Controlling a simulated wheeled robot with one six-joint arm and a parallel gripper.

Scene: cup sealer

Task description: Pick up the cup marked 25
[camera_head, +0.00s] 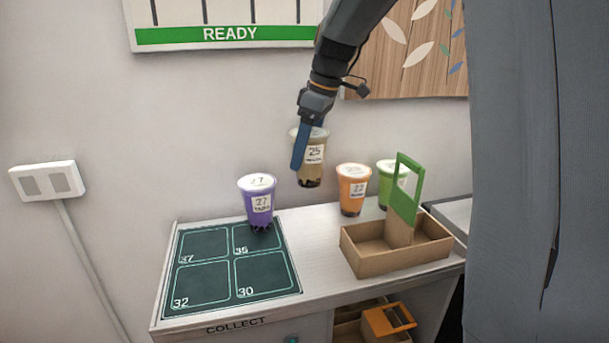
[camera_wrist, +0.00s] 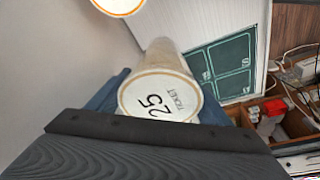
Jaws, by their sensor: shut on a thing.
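The cup marked 25 (camera_head: 313,165) is a pale brownish drink with a label on its side and dark bits at its base. My gripper (camera_head: 308,145) is shut on it, with one blue finger showing in front of its left side. The cup hangs upright above the counter, near the wall, apart from the surface. In the wrist view, the cup's lid (camera_wrist: 158,97) shows "25" and "TICKET", with the blue fingers on both sides of it.
A purple cup marked 27 (camera_head: 258,205) stands at the back of the dark collect mat (camera_head: 205,285). An orange cup (camera_head: 352,190) and a green cup (camera_head: 384,180) stand at the back right. A cardboard carrier with a green handle (camera_head: 395,255) sits in front of them.

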